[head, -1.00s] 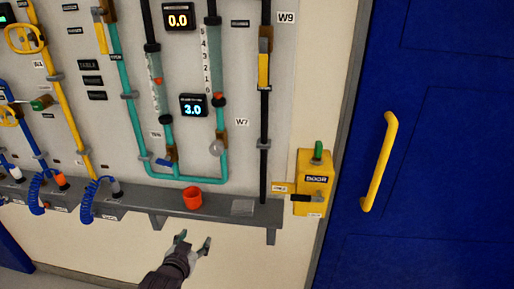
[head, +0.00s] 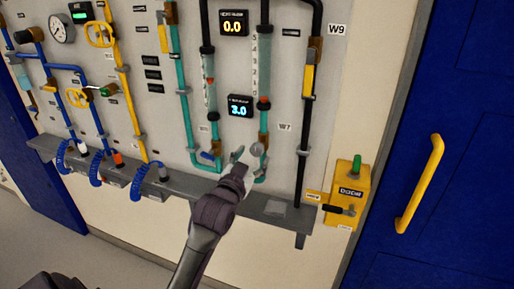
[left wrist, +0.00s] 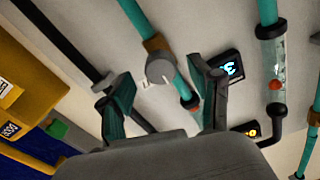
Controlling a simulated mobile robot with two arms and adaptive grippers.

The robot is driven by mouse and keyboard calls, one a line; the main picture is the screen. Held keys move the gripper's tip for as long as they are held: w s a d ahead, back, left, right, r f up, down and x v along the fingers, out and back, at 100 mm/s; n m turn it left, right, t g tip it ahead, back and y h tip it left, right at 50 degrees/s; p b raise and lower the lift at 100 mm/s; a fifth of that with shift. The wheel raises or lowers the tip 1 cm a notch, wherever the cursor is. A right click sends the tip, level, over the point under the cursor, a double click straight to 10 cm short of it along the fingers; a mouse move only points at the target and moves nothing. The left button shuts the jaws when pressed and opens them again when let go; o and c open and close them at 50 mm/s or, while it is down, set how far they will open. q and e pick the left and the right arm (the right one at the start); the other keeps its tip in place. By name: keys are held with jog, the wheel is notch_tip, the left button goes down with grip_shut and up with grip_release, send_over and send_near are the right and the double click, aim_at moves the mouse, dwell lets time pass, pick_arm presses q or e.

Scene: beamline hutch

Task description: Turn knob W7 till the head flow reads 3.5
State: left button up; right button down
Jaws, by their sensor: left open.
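Knob W7 (head: 257,149) is a small round grey knob on a brown valve body on the right teal pipe, beside the W7 label (head: 285,127). The lower display (head: 240,106) reads 3.0. My left gripper (head: 247,161) is open in front of the panel, close to the knob. In the left wrist view, the knob (left wrist: 160,69) shows between the two spread fingers (left wrist: 162,88), beyond their tips, with no visible contact. The lower display (left wrist: 228,67) is partly hidden behind a finger there. My right gripper is not in view.
The upper display (head: 233,23) reads 0.0. A black pipe (head: 303,140) runs right of the knob, and a grey shelf (head: 275,207) juts out below. A yellow door box (head: 346,193) and a blue door (head: 465,130) stand at the right. A blue-handled valve (head: 209,155) is left of the gripper.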

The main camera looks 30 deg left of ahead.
aim_at(255, 153)
pick_arm(q)
jog(key=shift+x, duration=1.9)
jog(key=c, duration=1.1)
jog(key=shift+p, duration=0.3)
jog(key=shift+c, duration=0.2)
